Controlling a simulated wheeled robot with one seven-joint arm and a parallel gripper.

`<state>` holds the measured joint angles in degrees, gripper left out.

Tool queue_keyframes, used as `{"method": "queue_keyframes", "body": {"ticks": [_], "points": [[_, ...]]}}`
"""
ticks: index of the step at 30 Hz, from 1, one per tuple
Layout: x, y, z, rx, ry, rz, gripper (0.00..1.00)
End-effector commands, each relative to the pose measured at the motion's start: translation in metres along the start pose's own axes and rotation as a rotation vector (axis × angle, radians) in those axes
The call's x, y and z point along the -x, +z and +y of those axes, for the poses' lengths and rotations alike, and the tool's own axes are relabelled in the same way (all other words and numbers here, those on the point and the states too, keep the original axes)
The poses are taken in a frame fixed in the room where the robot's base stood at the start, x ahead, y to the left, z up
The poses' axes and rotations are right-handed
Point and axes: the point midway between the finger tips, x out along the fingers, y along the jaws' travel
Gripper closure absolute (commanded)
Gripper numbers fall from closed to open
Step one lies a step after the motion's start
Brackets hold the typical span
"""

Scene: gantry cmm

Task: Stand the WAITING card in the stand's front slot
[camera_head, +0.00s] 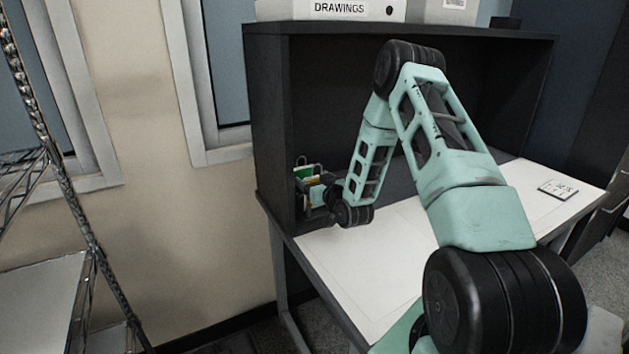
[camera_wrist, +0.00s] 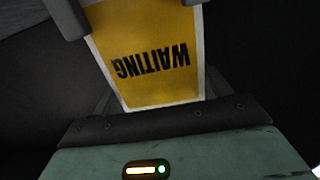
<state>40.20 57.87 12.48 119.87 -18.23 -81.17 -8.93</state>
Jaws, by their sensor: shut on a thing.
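The WAITING card (camera_wrist: 155,62) is yellow with a white border, and its black lettering is upside down in the wrist view. My gripper (camera_wrist: 128,10) is shut on the card, with its fingers showing at the top edge of that view. In the head view my gripper (camera_head: 328,194) is at the left end of the desk, inside the dark hutch. A small yellow patch (camera_head: 314,180), probably the card, shows there beside a green card (camera_head: 303,173). The stand is small and mostly hidden behind my gripper, so I cannot tell how the WAITING card sits relative to the front slot.
The dark hutch (camera_head: 268,110) walls in the left and back of the desk (camera_head: 400,240). A small marked plate (camera_head: 558,189) lies at the right. The desk's middle is clear beneath my arm. A wire shelf (camera_head: 45,275) stands at the far left.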

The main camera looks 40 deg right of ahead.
Motion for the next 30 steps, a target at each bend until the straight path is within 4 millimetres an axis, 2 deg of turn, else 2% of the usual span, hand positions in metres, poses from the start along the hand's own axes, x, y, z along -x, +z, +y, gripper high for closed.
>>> {"method": "queue_keyframes", "body": {"ticks": [30], "points": [[-0.0003,0.0061,0.0000,0.001,0.000,0.000,0.45]]}}
